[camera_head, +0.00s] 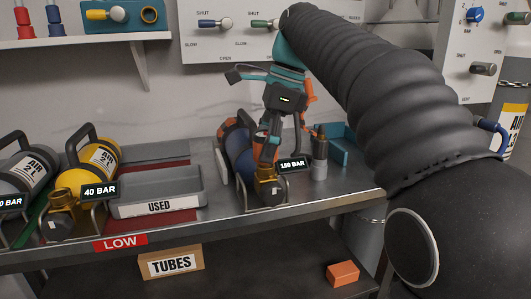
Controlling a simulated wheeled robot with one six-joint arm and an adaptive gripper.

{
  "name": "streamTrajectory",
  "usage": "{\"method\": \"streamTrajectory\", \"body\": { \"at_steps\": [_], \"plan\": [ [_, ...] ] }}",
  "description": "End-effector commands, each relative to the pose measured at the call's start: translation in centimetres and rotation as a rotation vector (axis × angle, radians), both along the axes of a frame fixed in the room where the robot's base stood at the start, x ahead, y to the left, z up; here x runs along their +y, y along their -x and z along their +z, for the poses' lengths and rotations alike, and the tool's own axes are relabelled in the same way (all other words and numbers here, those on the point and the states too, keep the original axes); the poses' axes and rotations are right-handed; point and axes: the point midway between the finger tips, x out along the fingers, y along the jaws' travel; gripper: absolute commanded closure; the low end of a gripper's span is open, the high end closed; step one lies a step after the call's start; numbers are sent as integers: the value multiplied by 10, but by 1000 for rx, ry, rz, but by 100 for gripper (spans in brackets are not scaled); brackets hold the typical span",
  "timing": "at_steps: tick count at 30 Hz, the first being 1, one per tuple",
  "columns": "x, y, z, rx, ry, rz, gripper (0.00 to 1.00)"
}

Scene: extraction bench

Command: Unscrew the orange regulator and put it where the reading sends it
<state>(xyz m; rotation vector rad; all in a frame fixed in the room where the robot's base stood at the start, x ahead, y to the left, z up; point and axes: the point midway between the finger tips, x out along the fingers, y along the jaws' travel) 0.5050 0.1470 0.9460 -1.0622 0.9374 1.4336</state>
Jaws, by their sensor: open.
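A blue cylinder (238,158) with an orange patch lies in a cradle right of the bench's middle. A brass-coloured fitting (267,189) is at its near end, beside a display reading 150 BAR (292,164). My gripper (267,158) is open and points down just above this fitting; I cannot tell whether the fingers touch it. No clearly orange regulator can be made out; the gripper hides part of this end. A yellow cylinder (88,170) with a brass fitting (62,198) reads 40 BAR (99,191). A grey cylinder (25,176) has a partly cut-off display.
A grey tray marked USED (160,208) stands between the yellow and blue cylinders. A red LOW label (120,243) is on the bench's front edge. A TUBES box (170,264) and orange block (342,273) are below.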

Motion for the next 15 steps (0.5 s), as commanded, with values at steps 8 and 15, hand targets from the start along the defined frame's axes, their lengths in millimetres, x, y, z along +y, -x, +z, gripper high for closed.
{"method": "streamTrajectory", "body": {
  "at_steps": [8,15],
  "plan": [
    [0,1,0,-2,0,-324,23],
    [1,1,0,-2,-1,-589,23]
  ]
}}
